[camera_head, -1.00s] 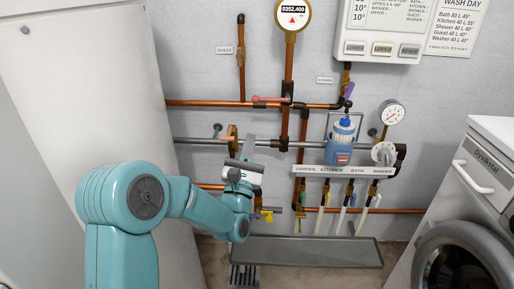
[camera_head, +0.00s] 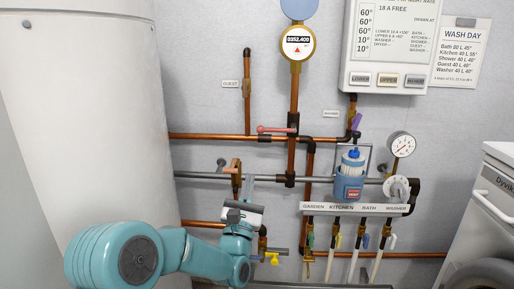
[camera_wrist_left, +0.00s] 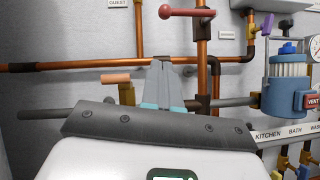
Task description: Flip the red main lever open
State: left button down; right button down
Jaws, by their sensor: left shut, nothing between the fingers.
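The red main lever (camera_head: 275,129) sits on the vertical copper pipe below the round meter, its handle pointing left, roughly level. In the left wrist view the red lever (camera_wrist_left: 187,12) is at the top, above and right of the fingers. My left gripper (camera_head: 249,180) is below and left of the lever, in front of the grey pipe, apart from the lever. In the left wrist view my gripper's fingers (camera_wrist_left: 161,72) are together, point upward and hold nothing. My right gripper is not in view.
A copper-handled valve (camera_head: 234,168) stands just left of my fingers. A blue filter unit (camera_head: 350,178) and several garden-to-washer valves are to the right. A white tank (camera_head: 80,120) stands left and a washing machine (camera_head: 480,225) right.

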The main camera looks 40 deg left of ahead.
aim_at(276, 129)
pick_arm(q)
jog(key=w+a+r+b, duration=0.1)
jog(key=w+a+r, duration=0.1)
jog(key=w+r, duration=0.4)
jog(key=shift+w+a+r, duration=0.15)
jog(key=shift+w+r, duration=0.2)
jog(key=shift+r, duration=0.65)
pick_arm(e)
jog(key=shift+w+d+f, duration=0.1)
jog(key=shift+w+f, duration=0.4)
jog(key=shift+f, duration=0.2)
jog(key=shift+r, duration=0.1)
